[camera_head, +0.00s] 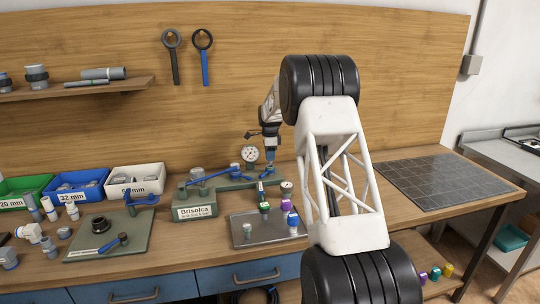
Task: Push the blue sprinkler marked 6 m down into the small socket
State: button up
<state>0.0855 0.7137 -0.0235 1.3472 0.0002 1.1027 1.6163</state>
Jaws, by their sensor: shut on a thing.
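My gripper (270,150) is near the middle of the picture, above the right end of the green manifold (232,194). It is shut on the blue sprinkler (270,158), which hangs upright below the fingers. The lower end of the sprinkler is close to the manifold's right end; I cannot tell whether it touches or sits in a socket. The small socket cannot be made out at this size, and neither can the 6 m mark.
A round gauge (250,154) and blue-handled valves stand on the manifold, left of my gripper. A grey tray (270,238) in front holds several coloured sprinklers. Labelled bins (135,180) and a green fixture plate (85,247) are at left. A dark grid mat (435,183) at right is clear.

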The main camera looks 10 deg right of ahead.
jog(key=shift+f, duration=2)
dwell(3.2)
jog(key=o, duration=1.3)
jog(key=shift+o, duration=0.2)
jog(key=shift+r, duration=0.1)
jog(key=shift+r, duration=3.45)
